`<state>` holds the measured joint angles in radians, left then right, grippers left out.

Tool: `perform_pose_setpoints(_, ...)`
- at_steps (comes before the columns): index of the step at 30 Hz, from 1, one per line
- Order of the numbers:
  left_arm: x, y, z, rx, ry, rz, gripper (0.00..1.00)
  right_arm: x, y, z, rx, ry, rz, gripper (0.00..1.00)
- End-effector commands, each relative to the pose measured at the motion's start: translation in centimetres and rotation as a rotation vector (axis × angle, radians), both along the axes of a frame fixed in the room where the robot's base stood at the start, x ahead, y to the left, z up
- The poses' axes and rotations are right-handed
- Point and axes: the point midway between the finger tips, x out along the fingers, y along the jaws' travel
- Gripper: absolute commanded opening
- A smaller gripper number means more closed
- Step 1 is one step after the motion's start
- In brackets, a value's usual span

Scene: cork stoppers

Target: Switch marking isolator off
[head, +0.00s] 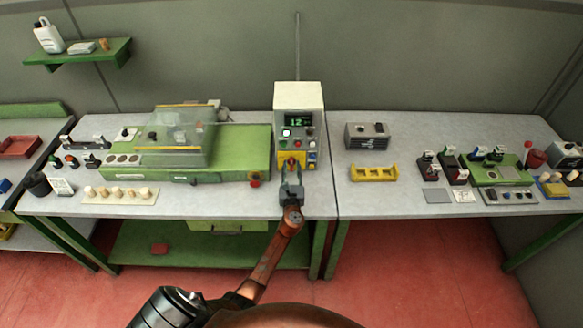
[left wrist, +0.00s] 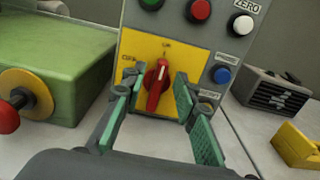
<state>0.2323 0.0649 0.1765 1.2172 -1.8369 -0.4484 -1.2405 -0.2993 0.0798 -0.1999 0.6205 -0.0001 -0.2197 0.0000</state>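The control box (head: 298,95) stands at the middle of the bench with a lit green display. On its lower front is a yellow plate (left wrist: 185,62) with a red rotary handle (left wrist: 157,85), which I take for the marking isolator. The handle stands nearly upright, its top leaning slightly right. Small labels sit above and to its left, too blurred to read surely. My left gripper (head: 291,182) is in front of the plate. In the left wrist view its green-padded fingers (left wrist: 163,118) are open, one on each side of the handle, with gaps visible. My right gripper is not in view.
Green, red, white and blue buttons (left wrist: 228,75) sit around the plate. A red knob on a yellow disc (left wrist: 27,92) projects from the green machine (head: 235,150) at left. A grey box (head: 367,135) and yellow rack (head: 374,173) stand right. Cork stoppers (head: 120,193) lie at left.

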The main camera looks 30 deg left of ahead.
Motion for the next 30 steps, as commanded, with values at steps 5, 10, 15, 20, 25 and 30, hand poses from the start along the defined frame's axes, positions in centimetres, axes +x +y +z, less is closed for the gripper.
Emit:
perform_pose_setpoints(5, 0.31, 0.24, -0.04, -0.001, 0.001, 0.001, 0.28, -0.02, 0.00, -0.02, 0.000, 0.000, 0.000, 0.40)
perform_pose_setpoints(10, 0.30, 0.22, -0.02, 0.000, 0.000, 0.001, 0.26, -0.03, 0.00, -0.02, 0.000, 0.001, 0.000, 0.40)
perform_pose_setpoints(15, 0.29, 0.20, -0.01, -0.001, -0.001, 0.000, 0.14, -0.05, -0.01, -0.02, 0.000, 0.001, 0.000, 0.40)
perform_pose_setpoints(20, 0.28, 0.19, -0.01, -0.001, -0.001, 0.001, 0.03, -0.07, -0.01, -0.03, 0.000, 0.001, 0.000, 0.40)
perform_pose_setpoints(25, 0.28, 0.19, -0.01, -0.001, -0.001, 0.001, 0.00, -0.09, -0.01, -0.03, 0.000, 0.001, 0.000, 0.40)
perform_pose_setpoints(30, 0.27, 0.19, -0.02, -0.002, -0.001, 0.001, 0.00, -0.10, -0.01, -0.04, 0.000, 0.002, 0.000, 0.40)
